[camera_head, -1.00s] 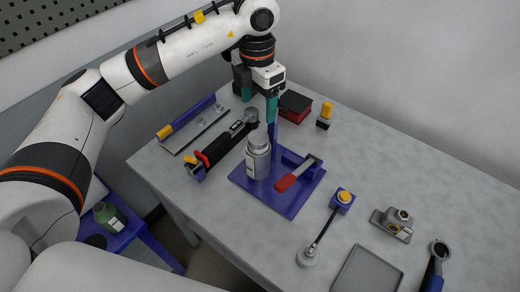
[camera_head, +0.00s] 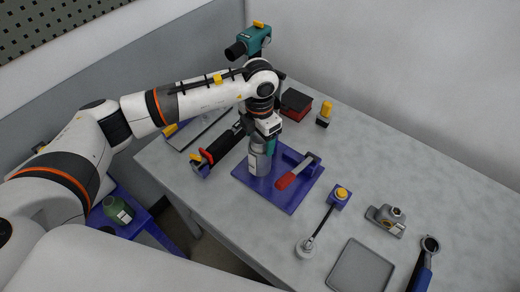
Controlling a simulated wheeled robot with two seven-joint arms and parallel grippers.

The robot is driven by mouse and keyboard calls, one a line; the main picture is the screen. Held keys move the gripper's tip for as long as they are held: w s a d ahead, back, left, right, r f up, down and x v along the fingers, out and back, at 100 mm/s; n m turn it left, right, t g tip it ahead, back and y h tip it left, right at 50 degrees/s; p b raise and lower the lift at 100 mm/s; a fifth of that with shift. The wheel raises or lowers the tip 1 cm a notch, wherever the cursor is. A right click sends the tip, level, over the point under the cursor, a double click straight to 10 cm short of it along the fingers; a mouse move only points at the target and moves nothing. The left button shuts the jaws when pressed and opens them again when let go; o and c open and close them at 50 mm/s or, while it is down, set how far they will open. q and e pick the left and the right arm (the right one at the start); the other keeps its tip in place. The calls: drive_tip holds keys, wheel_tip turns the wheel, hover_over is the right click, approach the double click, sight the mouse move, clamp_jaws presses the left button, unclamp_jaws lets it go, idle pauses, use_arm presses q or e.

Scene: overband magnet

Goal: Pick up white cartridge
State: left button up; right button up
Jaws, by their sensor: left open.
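The pale grey-white cylinder (camera_head: 259,162), which I take for the white cartridge, stands upright on a blue base plate (camera_head: 278,196). A small label shows on its side. My left gripper (camera_head: 265,146) points down at the cylinder's top, with a teal fingertip at its right side. The gripper is open; its other finger is mostly hidden, and I cannot tell whether the fingers touch the cylinder. My right gripper is not in view.
A red-handled clamp (camera_head: 289,178) sits right of the cylinder on the plate. A black tool with red grip (camera_head: 220,147) lies left. A teal instrument (camera_head: 254,41) and dark red box (camera_head: 295,104) stand behind. A grey tray (camera_head: 361,267) is at the front right.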

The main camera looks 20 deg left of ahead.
use_arm(q)
drive_tip(key=c, duration=1.4)
